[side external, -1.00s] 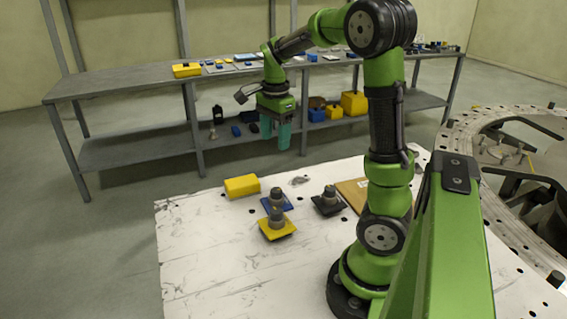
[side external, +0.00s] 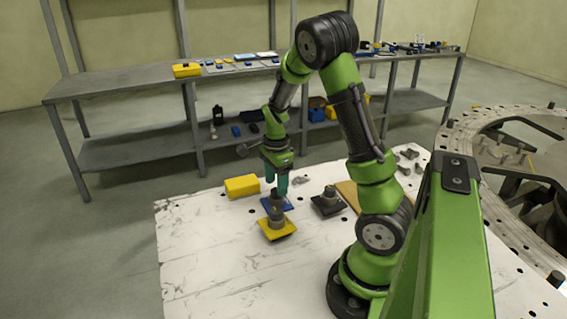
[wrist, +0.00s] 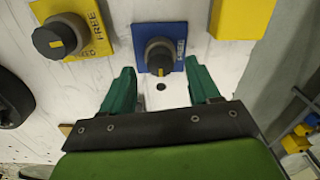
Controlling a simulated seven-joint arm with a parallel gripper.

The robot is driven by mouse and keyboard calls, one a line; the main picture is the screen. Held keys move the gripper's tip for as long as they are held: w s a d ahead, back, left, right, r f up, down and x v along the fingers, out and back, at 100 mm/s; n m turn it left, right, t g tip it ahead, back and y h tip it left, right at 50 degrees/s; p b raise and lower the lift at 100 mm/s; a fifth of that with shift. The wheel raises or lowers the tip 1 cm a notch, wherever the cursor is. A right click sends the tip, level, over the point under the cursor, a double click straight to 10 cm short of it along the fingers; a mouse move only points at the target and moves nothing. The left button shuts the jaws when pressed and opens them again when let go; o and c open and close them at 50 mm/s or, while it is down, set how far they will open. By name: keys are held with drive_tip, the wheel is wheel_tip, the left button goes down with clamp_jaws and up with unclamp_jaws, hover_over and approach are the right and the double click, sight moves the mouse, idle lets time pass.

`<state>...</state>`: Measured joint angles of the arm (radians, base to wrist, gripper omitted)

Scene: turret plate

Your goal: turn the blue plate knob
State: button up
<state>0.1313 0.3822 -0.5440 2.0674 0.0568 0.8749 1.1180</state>
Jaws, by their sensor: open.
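The blue plate (side external: 289,204) lies on the white table and also shows in the wrist view (wrist: 143,32), with pale lettering on its right side. Its round dark knob (wrist: 158,54) has a yellow mark at its lower edge in the wrist view. My gripper (side external: 276,187) is open and points down just above the blue plate. In the wrist view the green fingers of my gripper (wrist: 160,68) stand left and right of the knob, with nothing held. I cannot tell whether the fingertips reach down beside the knob; they look apart from it.
A yellow plate with a knob (side external: 292,231) sits close in front; in the wrist view it (wrist: 97,38) reads FREE. A black plate with a knob (side external: 328,205) is to the right. A yellow block (side external: 242,186) is to the left. The table's front left (side external: 210,270) is clear.

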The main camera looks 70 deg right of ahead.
drive_tip(key=shift+f, duration=1.05)
drive_tip(key=c, duration=1)
drive_tip(key=shift+c, duration=0.3)
